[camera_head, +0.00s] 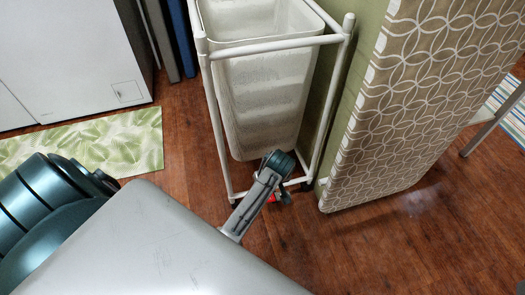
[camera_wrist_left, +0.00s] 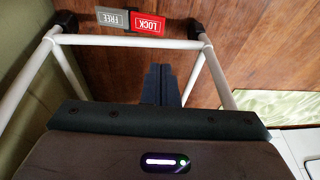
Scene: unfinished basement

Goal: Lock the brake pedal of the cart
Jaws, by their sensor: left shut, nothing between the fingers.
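The cart (camera_head: 233,161) is a white tube frame holding a pale hamper bag, standing in the upper middle of the head view. My left gripper (camera_wrist_left: 160,85) is shut and empty, inside the frame's outline in the wrist view and apart from the pedal in the picture. Which pedal half is pressed down I cannot tell. My right gripper is out of view.
A patterned ironing board (camera_head: 430,100) stands close to the right of the cart. A green leaf-print mat (camera_head: 110,143) and a white appliance (camera_head: 70,60) are at the left. Wooden floor (camera_head: 400,245) is clear at the lower right.

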